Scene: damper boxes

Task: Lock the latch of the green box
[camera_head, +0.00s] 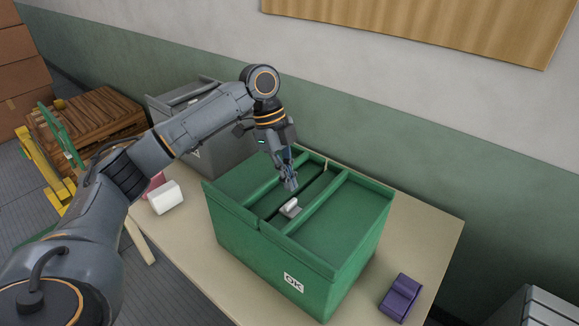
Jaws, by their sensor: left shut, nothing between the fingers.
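The green box (347,230) stands on the table with its lid flaps closed and an "OK" label on its front. Its light grey latch (289,208) sits on top, in the dark gap between the two lid halves. My left gripper (291,187) points down over this gap, just behind the latch. Its fingers are shut with nothing between them. I cannot tell whether the fingertips touch the latch, or whether the latch is locked. My right gripper is not in view.
A grey box (222,148) stands behind my left arm. A white object (166,198) lies at the table's left, and a purple object (400,297) at its right. A wall is behind.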

